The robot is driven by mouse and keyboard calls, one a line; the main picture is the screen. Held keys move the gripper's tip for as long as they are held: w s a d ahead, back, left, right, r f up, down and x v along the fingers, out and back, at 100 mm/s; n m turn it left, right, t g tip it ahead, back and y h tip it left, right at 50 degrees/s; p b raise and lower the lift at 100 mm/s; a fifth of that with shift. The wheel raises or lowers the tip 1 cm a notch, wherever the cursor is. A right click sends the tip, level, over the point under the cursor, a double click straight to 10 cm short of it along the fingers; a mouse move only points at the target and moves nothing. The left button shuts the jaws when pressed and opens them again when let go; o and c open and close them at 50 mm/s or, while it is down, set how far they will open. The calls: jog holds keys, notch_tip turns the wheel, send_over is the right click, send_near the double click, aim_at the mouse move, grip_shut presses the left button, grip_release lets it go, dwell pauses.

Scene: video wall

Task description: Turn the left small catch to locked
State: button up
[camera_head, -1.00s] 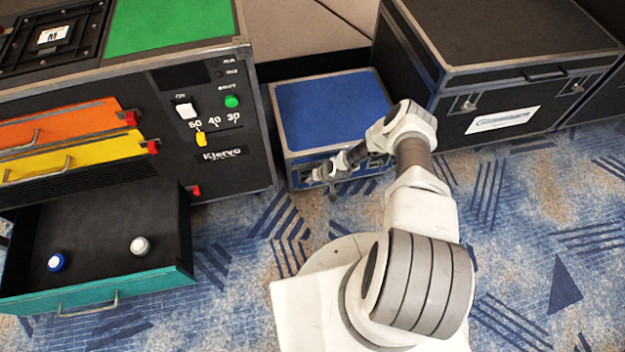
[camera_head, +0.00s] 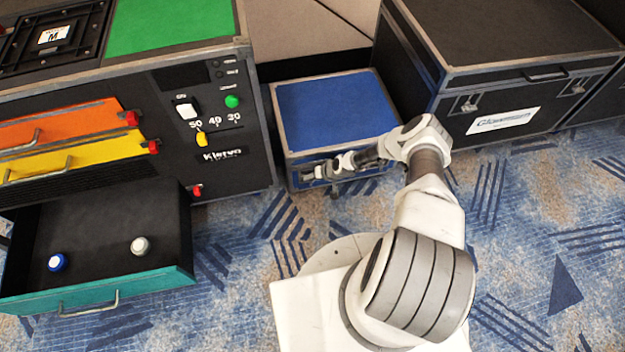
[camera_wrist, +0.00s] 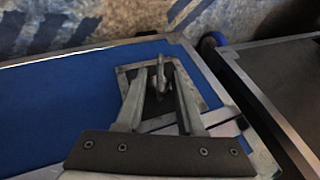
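The small blue-topped case (camera_head: 338,108) stands on the carpet in the head view. My gripper (camera_head: 308,173) is at its front face, towards the left, and hides the catch there in that view. In the wrist view, a small metal catch (camera_wrist: 160,74) with an upright wing sits in a dark recessed plate on the blue case (camera_wrist: 50,110). My gripper (camera_wrist: 160,84) is open, with one finger on each side of the wing. I cannot tell whether either finger touches it. The other small catch is not clearly visible.
A large black case (camera_head: 520,75) with its own latches stands close at the right. At the left is a black cabinet (camera_head: 210,125) with a teal drawer (camera_head: 150,280) pulled open. Patterned carpet (camera_head: 540,220) is clear in front.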

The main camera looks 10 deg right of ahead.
jog(key=shift+d, duration=0.1)
jog(key=shift+s+r, duration=0.1)
jog(key=shift+r, duration=0.1)
jog(key=p+v, duration=0.7)
jog(key=v, duration=1)
